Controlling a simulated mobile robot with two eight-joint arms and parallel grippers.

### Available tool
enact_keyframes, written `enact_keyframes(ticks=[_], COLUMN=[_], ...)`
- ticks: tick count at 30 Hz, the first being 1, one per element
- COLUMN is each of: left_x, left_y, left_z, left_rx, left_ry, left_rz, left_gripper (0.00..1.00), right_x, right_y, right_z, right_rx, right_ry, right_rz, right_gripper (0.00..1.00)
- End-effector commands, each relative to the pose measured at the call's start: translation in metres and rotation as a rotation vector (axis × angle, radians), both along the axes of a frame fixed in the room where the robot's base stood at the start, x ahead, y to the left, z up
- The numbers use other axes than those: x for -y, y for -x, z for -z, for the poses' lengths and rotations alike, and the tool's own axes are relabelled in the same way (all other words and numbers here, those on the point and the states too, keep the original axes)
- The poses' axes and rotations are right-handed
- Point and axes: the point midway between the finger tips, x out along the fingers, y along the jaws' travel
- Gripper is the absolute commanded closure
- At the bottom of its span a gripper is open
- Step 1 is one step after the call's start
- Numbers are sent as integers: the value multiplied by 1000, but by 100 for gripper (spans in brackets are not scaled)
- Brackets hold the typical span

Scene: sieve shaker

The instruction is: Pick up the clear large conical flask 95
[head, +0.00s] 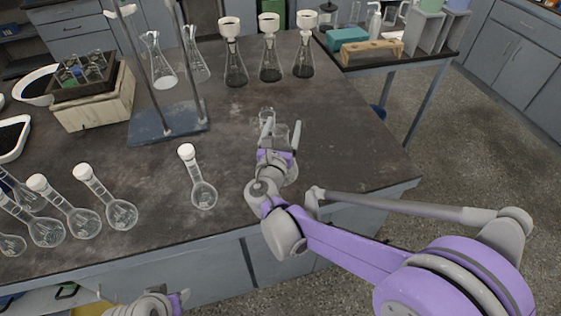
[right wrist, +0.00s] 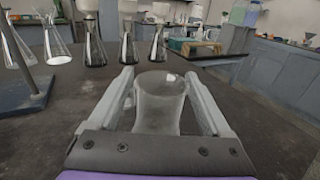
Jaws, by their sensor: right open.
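A clear glass flask (right wrist: 158,105) with a flared mouth stands between the two fingers of my right gripper (right wrist: 160,76) in the right wrist view. The fingers are apart, one on each side of the glass, with a small gap visible. In the head view, my right gripper (head: 281,127) is over the right part of the bench, and clear glass shows around its fingers. The gripper hides much of the flask's body there. Part of my left arm shows at the bottom left of the head view; its fingers cannot be made out.
On the dark bench (head: 335,150), a stoppered round flask (head: 203,193) stands left of the gripper. Several stoppered conical flasks (head: 271,68) stand behind. A blue-based stand (head: 150,127) is at the left back. The bench's right edge is close, with free room around the gripper.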

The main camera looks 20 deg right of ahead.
Motion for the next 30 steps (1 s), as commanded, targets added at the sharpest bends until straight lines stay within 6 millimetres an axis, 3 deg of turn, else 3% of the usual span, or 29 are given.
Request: enact_keyframes(ticks=[4, 17, 30], left_x=[0, 0, 0], left_y=[0, 0, 0], left_z=[0, 0, 0], left_rx=[0, 0, 0], left_ry=[0, 0, 0], left_rz=[0, 0, 0], left_gripper=[50, 50, 50], right_x=[0, 0, 0], right_y=[0, 1, 1], right_z=[0, 0, 0], right_rx=[0, 0, 0], right_ry=[0, -1, -1], right_rz=[0, 0, 0], right_gripper=[21, 99, 100])
